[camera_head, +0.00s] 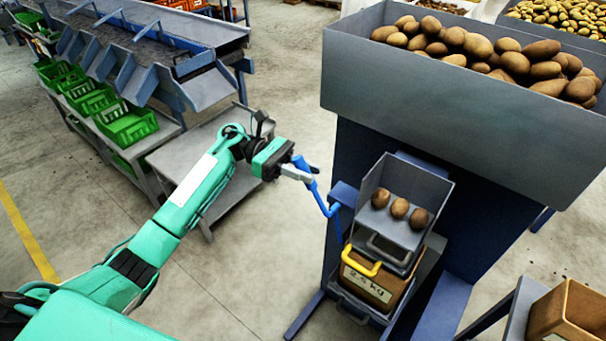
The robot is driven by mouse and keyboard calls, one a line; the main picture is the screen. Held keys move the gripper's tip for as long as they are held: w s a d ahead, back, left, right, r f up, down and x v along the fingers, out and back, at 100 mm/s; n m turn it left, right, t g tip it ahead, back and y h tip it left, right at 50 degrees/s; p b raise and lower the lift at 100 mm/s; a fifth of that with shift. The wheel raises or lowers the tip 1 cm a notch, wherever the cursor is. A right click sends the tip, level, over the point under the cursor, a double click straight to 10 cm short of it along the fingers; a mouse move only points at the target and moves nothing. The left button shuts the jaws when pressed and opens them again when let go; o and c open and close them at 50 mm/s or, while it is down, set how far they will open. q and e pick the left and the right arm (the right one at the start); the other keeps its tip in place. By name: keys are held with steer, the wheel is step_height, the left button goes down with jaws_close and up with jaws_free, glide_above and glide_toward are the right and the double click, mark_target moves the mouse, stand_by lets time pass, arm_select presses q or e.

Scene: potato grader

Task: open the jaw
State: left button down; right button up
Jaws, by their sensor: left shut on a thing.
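My left gripper (298,174) comes in from the left on the teal arm and is shut on the upper end of a blue lever (322,200). The lever bends down to the left side of the blue potato machine (345,196). The fingertips partly hide the lever's grip. Beside the lever, a grey scoop-shaped tray (398,231) on the machine holds three potatoes (399,208) in a row. My right gripper is not in view.
A brown box (372,288) labelled 2.5 kg with a yellow handle (360,265) sits below the tray. A large grey hopper (420,92) full of potatoes overhangs the machine. A grey low table (180,160) stands behind my arm. Another brown box (566,312) is at lower right.

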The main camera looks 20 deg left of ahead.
mark_target(317, 188)
arm_select(q)
steer(key=shift+s+d+r+y+b, duration=0.15)
steer(key=shift+d+y+b, duration=0.2)
steer(key=shift+b, duration=0.7)
steer(key=shift+s+d+r+y+b, duration=0.15)
steer(key=shift+d+y+b, duration=0.2)
steer(key=shift+b, duration=0.7)
steer(key=shift+s+d+r+t+y+b, duration=0.15)
steer(key=shift+d+r+t+y+b, duration=0.1)
steer(key=shift+d+y+b, duration=0.25)
steer(key=shift+s+d+r+t+y+b, duration=0.15)
steer(key=shift+d+t+y+b, duration=0.1)
steer(key=shift+d+y+b, duration=0.3)
steer(key=shift+s+d+r+m+y+b, duration=0.15)
steer(key=shift+s+d+y+b, duration=0.05)
steer(key=shift+d+y+b, duration=0.3)
steer(key=shift+s+d+r+m+y+b, duration=0.15)
steer(key=shift+s+d+y+b, duration=0.05)
steer(key=shift+d+y+b, duration=0.2)
steer(key=shift+t, duration=0.3)
steer(key=shift+d, duration=0.1)
steer(key=c, duration=1.2)
jaws_free()
steer(key=shift+d, duration=0.1)
